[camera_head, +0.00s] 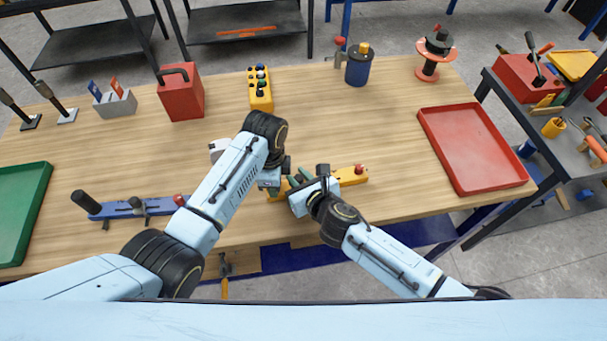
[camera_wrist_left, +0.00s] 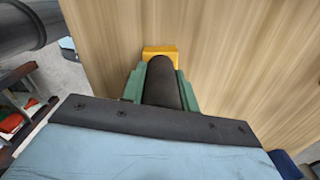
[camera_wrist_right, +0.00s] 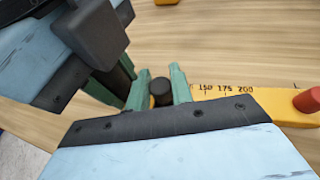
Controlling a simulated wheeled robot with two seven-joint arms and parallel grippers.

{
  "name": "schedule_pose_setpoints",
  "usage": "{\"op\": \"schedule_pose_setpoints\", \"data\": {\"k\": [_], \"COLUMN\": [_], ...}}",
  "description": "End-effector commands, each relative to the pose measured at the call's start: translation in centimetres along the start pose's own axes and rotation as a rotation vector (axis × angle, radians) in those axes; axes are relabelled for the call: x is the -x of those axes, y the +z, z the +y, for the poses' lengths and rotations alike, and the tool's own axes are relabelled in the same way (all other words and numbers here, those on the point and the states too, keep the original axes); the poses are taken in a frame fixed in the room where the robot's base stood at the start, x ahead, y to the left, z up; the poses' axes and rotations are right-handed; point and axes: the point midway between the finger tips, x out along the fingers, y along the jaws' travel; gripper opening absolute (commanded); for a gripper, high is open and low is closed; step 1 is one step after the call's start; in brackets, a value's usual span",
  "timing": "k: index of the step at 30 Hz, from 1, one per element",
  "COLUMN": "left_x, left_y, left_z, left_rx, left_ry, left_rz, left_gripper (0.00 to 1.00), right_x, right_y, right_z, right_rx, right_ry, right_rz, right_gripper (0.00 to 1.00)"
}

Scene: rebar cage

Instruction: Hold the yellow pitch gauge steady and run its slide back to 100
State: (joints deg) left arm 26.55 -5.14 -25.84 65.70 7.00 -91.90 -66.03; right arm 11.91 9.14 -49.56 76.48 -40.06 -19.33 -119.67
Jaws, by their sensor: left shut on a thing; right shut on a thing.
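The yellow pitch gauge (camera_head: 352,177) lies on the wooden table in front of me, with a red knob (camera_head: 359,169) at its right end. My left gripper (camera_wrist_left: 160,90) is shut on the gauge's thick black handle (camera_wrist_left: 161,82), with a green finger on each side. My right gripper (camera_wrist_right: 161,84) is shut on a small upright black knob (camera_wrist_right: 160,92) on the gauge. In the right wrist view, the scale marks 150, 175 and 200 show on the yellow bar (camera_wrist_right: 265,101), right of my fingers. The lower marks and the slide's body are hidden behind the gripper.
A blue gauge (camera_head: 130,209) with a black handle lies at the left, near a green tray (camera_head: 20,207). A red tray (camera_head: 472,147) is at the right. A yellow button box (camera_head: 261,93) and a red box (camera_head: 181,97) stand behind. The middle right of the table is clear.

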Motion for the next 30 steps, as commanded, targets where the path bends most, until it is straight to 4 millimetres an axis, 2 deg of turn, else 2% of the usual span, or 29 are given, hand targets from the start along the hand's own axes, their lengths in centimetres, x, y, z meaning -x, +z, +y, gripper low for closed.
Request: {"op": "schedule_pose_setpoints", "data": {"k": [2,3,7,16,20,23,30], "left_x": [0.1,0.1,0.1,0.1,0.1,0.1,0.1], "left_y": [-0.2,-0.3,-0.3,-0.2,-0.2,-0.2,-0.2], "left_z": [0.0,0.0,0.0,-0.1,-0.1,-0.1,-0.1], "left_rx": [-0.001,-0.001,-0.002,-0.002,-0.002,-0.001,-0.001], "left_ry": [-0.003,-0.003,-0.003,-0.003,-0.003,-0.003,-0.003], "left_rz": [0.002,0.003,0.003,0.004,0.004,0.004,0.003], "left_gripper": [0.0,0.0,0.0,0.0,0.0,0.0,0.0], "right_x": [0.1,0.1,0.1,0.1,0.9,2.1,6.4], "right_y": [-0.1,-0.1,-0.1,0.0,0.0,-0.1,-0.1], "right_z": [0.6,0.6,0.5,0.3,0.2,0.2,0.2], "right_rx": [-0.002,-0.002,-0.002,-0.001,0.0,0.0,-0.001], "right_ry": [0.011,0.011,0.01,0.007,0.005,0.006,0.008], "right_rz": [0.0,0.0,0.0,-0.001,-0.001,0.0,0.001], "right_gripper": [0.0,0.28,0.45,0.45,0.45,0.45,0.45]}}
